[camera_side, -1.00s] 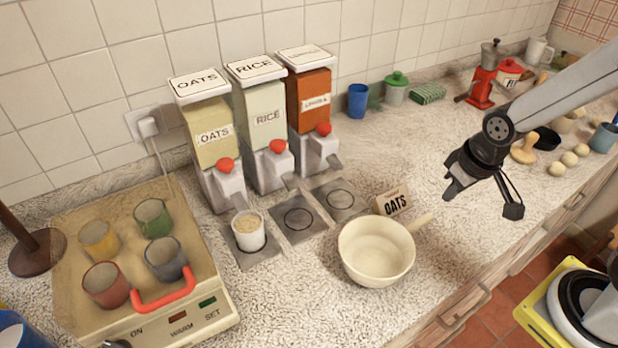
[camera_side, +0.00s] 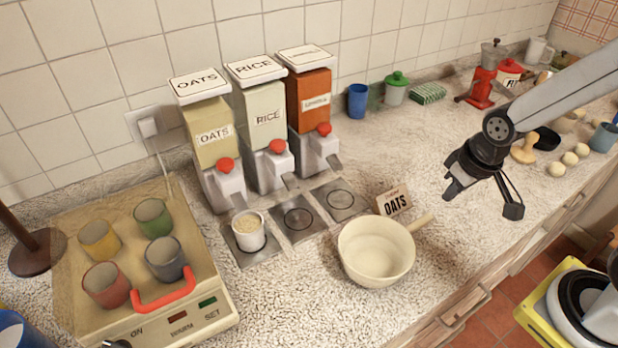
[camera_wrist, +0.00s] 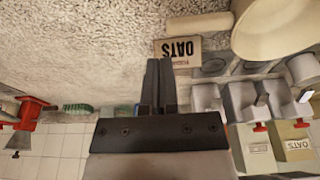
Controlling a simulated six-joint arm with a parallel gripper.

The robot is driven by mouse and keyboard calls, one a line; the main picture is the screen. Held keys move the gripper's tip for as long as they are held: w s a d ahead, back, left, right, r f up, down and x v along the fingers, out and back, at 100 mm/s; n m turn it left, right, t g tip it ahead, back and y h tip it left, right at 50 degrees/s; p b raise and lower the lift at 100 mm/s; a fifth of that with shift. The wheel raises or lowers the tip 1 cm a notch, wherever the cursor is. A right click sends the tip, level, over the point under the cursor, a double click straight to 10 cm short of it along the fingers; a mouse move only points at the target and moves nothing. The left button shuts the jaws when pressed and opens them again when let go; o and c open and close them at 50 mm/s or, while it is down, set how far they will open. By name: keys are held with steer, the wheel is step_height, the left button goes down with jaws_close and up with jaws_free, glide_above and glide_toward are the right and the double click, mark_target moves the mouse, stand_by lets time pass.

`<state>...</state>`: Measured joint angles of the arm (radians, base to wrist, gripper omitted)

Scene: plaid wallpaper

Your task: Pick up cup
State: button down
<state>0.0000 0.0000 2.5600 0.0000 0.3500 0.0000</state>
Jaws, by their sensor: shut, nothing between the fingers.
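A white cup (camera_side: 249,240) filled with oats stands upright on the metal plate under the oats dispenser (camera_side: 213,145). Several other cups stand on the warmer at left: yellow (camera_side: 98,240), green (camera_side: 153,217), red (camera_side: 105,286) and grey (camera_side: 166,259). A blue cup (camera_side: 357,101) stands near the back wall. My gripper (camera_side: 450,192) hangs above the counter, right of the oats card (camera_side: 393,201), well away from every cup. It is shut and empty; its fingers lie together in the wrist view (camera_wrist: 159,65).
A cream pan (camera_side: 376,262) stands in front of the card, its handle pointing toward my gripper. Rice (camera_side: 262,130) and orange (camera_side: 309,100) dispensers stand beside the oats one. A red grinder (camera_side: 482,82) and eggs (camera_side: 569,158) lie behind my arm.

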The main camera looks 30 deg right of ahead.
jaws_free()
stand_by(0.3)
